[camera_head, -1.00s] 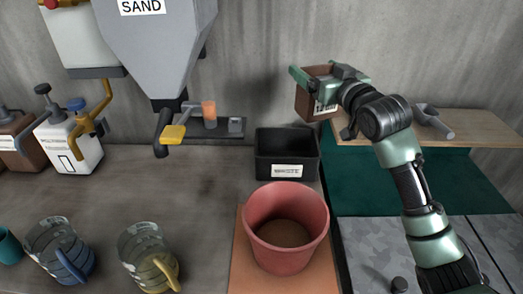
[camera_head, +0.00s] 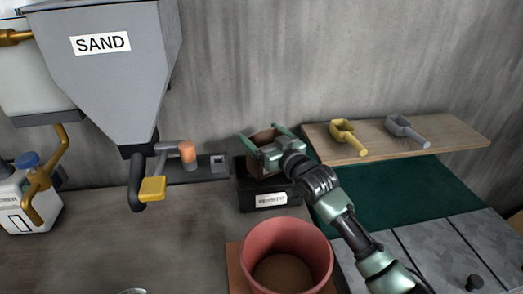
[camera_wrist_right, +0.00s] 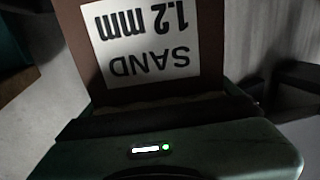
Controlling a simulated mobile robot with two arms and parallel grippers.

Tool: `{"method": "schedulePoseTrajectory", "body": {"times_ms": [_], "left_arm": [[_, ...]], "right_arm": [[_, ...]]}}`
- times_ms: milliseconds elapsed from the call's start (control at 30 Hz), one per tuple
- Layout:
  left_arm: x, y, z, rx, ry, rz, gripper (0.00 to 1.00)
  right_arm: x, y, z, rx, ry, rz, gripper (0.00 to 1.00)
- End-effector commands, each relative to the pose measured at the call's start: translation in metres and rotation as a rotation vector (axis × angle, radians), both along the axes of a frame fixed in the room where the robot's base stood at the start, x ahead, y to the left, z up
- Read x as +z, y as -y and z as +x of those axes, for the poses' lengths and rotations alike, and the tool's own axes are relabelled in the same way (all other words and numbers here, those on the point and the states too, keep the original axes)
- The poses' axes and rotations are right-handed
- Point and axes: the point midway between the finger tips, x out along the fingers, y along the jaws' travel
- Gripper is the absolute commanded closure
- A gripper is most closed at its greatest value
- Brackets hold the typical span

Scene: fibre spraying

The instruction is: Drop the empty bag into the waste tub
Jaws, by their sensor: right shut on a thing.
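The brown bag (camera_head: 262,141) is held in my right gripper (camera_head: 262,145), over the black waste tub (camera_head: 270,201) with its white label. In the right wrist view the bag (camera_wrist_right: 75,20) fills the top middle, with an upside-down "SAND 1.2 mm" label. The right gripper is shut on it. The bag's lower end is hidden behind the gripper and the tub's rim, so I cannot tell how far it is inside. My left gripper is not in view.
A red pot (camera_head: 285,235) stands on an orange board in front of the tub. The grey sand hopper (camera_head: 110,75) with a yellow-handled valve hangs at left. A wooden shelf (camera_head: 460,138) at right carries a yellow scoop (camera_head: 345,135) and a grey scoop (camera_head: 402,128).

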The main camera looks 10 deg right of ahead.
Motion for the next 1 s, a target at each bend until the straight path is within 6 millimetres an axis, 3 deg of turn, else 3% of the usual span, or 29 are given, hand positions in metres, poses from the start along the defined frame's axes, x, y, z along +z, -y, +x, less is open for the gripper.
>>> {"method": "schedulePoseTrajectory", "body": {"times_ms": [133, 433, 1000], "left_arm": [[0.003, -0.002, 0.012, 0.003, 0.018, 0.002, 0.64], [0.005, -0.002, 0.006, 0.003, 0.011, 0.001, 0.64], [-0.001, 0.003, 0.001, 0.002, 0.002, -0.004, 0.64]], "right_arm": [[-0.012, 0.000, 0.001, 0.000, 0.000, 0.000, 0.82], [-0.051, 0.000, 0.000, 0.000, 0.000, 0.000, 0.82], [-0.063, 0.000, 0.000, 0.000, 0.002, 0.001, 0.82]]}}
